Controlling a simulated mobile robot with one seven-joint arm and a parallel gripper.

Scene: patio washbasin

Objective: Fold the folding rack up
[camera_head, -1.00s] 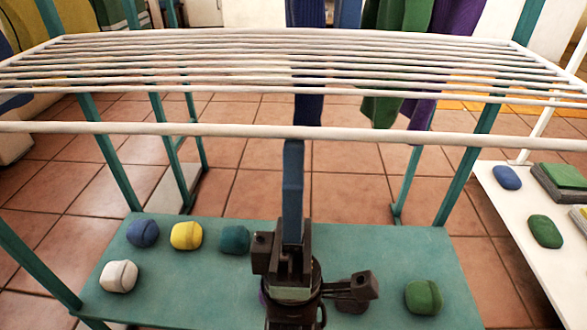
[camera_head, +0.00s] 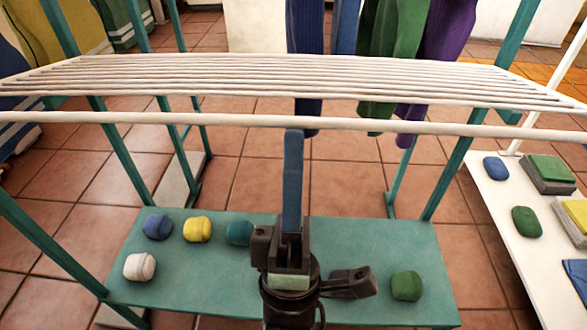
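The folding rack (camera_head: 100,116) stands spread out across the head view. Its thin white bars lie side by side, roughly level, with a thicker white bar along the front edge. Teal legs hold it up at left and right. My gripper (camera_head: 293,138) points up from the lower middle as a narrow blue upright part on a dark wrist. Its tip shows just below the front bar; I cannot tell whether it touches. The gripper is seen edge-on, so its opening is hidden.
Below the rack is a teal shelf (camera_head: 190,285) with several soaps, among them a white (camera_head: 140,267) and a green one (camera_head: 406,286). Towels (camera_head: 462,45) hang behind. A white shelf (camera_head: 510,240) with soaps and cloths stands at right. Tiled floor shows between.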

